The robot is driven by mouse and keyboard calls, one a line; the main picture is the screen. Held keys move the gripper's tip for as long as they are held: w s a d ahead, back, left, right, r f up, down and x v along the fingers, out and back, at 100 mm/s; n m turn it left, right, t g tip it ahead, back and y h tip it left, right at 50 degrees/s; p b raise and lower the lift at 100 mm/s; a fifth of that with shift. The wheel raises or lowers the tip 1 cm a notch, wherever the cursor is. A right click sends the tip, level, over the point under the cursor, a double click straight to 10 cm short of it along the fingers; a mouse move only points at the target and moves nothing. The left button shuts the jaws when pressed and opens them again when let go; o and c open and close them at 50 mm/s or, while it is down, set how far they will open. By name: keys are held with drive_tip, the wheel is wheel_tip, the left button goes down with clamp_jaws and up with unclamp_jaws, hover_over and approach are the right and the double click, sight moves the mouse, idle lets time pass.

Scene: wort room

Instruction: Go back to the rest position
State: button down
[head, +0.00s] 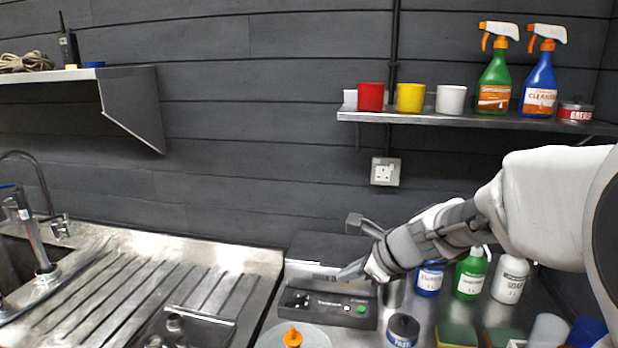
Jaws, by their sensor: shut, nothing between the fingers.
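My arm comes in from the right edge of the head view and reaches left over the counter. My gripper (360,272) is at its end, shut and empty, in front of a grey box-shaped machine (322,249) with a dark top and a front panel with buttons. The gripper overlaps the machine's right side in the picture. I cannot tell whether it touches it. My arm hides part of the counter and wall behind it.
A paste can (402,331), a blue bottle (429,279), a green bottle (471,274) and a white soap bottle (510,280) stand below my arm. A steel drainer (150,290) lies left. The right shelf (440,118) holds cups and spray bottles above.

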drive_tip(key=s+d+r+n+h, duration=0.1)
drive_tip(key=s+d+n+h, duration=0.1)
drive_tip(key=s+n, duration=0.9)
drive_tip(key=s+d+r+n+g+h, duration=0.1)
drive_tip(key=s+d+r+n+h, duration=0.1)
drive_tip(key=s+n, duration=0.9)
drive_tip(key=shift+s+d+r+n+h, duration=0.2)
drive_tip(key=shift+s+d+n+h, duration=0.2)
drive_tip(key=shift+s+d+h, duration=0.55)
drive_tip(key=shift+d, duration=0.25)
idle(4.6)
